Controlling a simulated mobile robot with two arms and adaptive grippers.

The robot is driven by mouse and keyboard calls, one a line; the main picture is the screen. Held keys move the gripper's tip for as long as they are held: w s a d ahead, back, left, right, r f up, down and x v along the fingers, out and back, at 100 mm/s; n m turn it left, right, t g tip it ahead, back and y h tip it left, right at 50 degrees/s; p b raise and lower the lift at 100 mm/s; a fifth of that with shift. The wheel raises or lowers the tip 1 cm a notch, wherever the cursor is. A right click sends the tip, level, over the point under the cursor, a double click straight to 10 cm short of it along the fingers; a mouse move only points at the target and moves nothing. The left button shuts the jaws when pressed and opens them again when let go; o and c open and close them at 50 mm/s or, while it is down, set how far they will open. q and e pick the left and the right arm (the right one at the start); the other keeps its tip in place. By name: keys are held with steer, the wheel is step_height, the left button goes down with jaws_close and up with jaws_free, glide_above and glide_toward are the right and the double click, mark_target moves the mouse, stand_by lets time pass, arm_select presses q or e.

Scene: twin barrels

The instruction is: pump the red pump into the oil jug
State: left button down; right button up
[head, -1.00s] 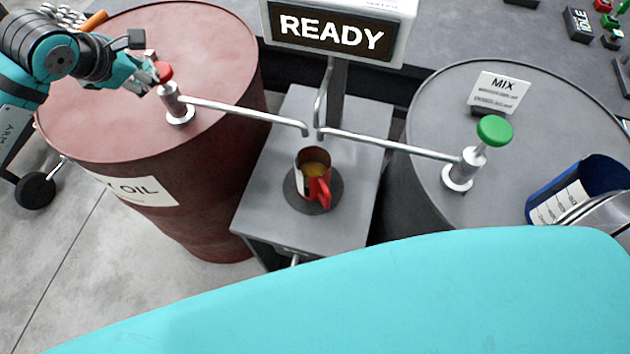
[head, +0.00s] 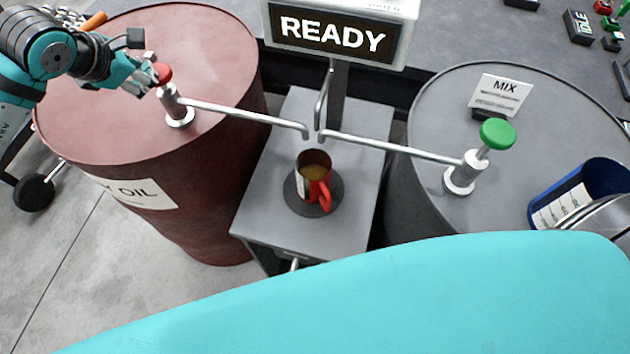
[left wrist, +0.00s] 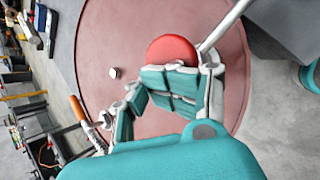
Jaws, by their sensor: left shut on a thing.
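The red pump (head: 178,108) stands on top of the dark red oil barrel, with a red knob (head: 163,73) and a long spout reaching right. My left gripper (head: 150,76) is shut at the red knob, which also shows in the left wrist view (left wrist: 172,48), partly hidden by a finger. The oil jug (head: 322,171), red-handled with amber liquid inside, stands upright on a dark round pad below the spout ends.
A grey barrel (head: 425,125) at the right carries a green-knobbed pump (head: 497,133) and a MIX sign (head: 500,94). A blue container (head: 590,185) stands at its right edge. A screen (head: 335,35) reading READY is above the grey stand (head: 262,205).

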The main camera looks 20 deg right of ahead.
arm_select(q)
steer(key=r, duration=0.1)
steer(key=r+p, duration=0.1)
steer(key=r, duration=0.3)
steer(key=shift+d+p, duration=0.25)
steer(key=shift+p, duration=0.15)
steer(key=shift+s+d+r, duration=0.1)
steer(key=shift+s+r, duration=0.15)
steer(key=shift+s, duration=0.05)
steer(key=shift+w+a+f, duration=0.1)
steer(key=shift+w+a, duration=0.1)
